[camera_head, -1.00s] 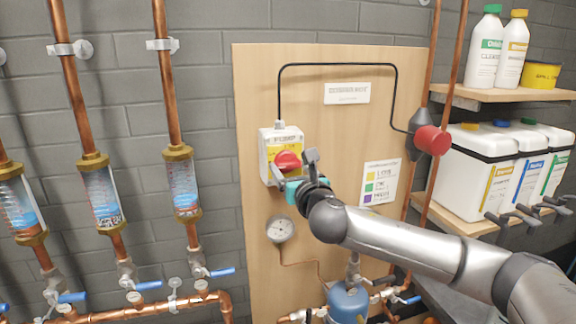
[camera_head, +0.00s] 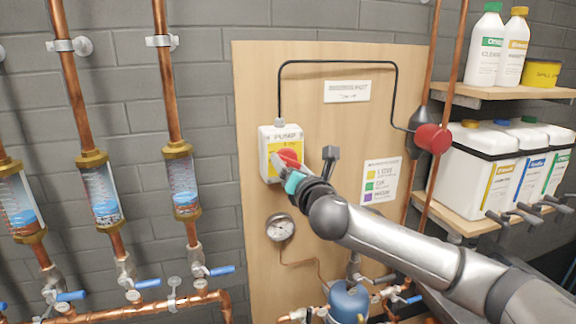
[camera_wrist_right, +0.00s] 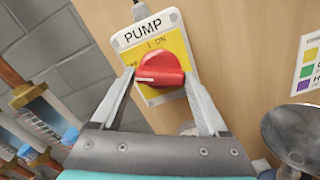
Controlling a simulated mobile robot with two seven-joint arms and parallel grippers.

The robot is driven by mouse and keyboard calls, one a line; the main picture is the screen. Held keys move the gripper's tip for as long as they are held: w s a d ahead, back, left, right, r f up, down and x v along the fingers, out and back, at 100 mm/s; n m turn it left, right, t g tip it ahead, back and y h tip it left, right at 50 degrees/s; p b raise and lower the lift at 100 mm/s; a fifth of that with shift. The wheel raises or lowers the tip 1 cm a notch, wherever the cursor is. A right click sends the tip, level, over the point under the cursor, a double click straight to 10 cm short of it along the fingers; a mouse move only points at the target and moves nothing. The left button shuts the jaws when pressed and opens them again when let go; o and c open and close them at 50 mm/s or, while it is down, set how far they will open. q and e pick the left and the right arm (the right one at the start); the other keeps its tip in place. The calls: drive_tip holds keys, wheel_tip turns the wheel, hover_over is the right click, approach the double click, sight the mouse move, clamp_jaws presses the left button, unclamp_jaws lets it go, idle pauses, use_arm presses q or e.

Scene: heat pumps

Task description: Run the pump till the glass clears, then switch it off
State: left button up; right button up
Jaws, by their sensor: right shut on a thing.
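The pump switch box (camera_head: 266,146) is a pale box with a yellow plate on the wooden board. Its red knob (camera_head: 288,159) shows clearly in the right wrist view (camera_wrist_right: 160,68), under the words PUMP and ON. A white mark on the knob points left, away from ON. My right gripper (camera_head: 278,168) is shut on the knob, a finger on either side. Three sight glasses, left (camera_head: 18,208), middle (camera_head: 101,197) and right (camera_head: 182,184), hold bluish liquid, with dark specks low in the middle one. My left gripper is out of view.
A round gauge (camera_head: 280,227) sits below the switch, above a blue vessel (camera_head: 347,302). Copper pipes with blue-handled valves (camera_head: 220,270) run at lower left. Shelves (camera_head: 490,92) with bottles and white containers (camera_head: 475,172) stand at right. A red device (camera_head: 432,139) is beside the board.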

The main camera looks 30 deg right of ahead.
drive_tip(key=shift+m, duration=0.3)
drive_tip(key=m, duration=0.4)
drive_tip(key=shift+a+f+m+b, duration=0.1)
drive_tip(key=shift+f+m+b, duration=0.05)
drive_tip(key=shift+m+b, duration=0.2)
drive_tip(key=shift+m, duration=0.65)
drive_tip(key=m, duration=0.2)
drive_tip(key=shift+m, duration=0.3)
drive_tip(key=m, duration=0.2)
drive_tip(key=shift+m, duration=0.3)
drive_tip(key=o, duration=1.6)
drive_tip(key=shift+c, duration=0.2)
drive_tip(key=p+v, duration=0.1)
drive_tip(key=v, duration=0.7)
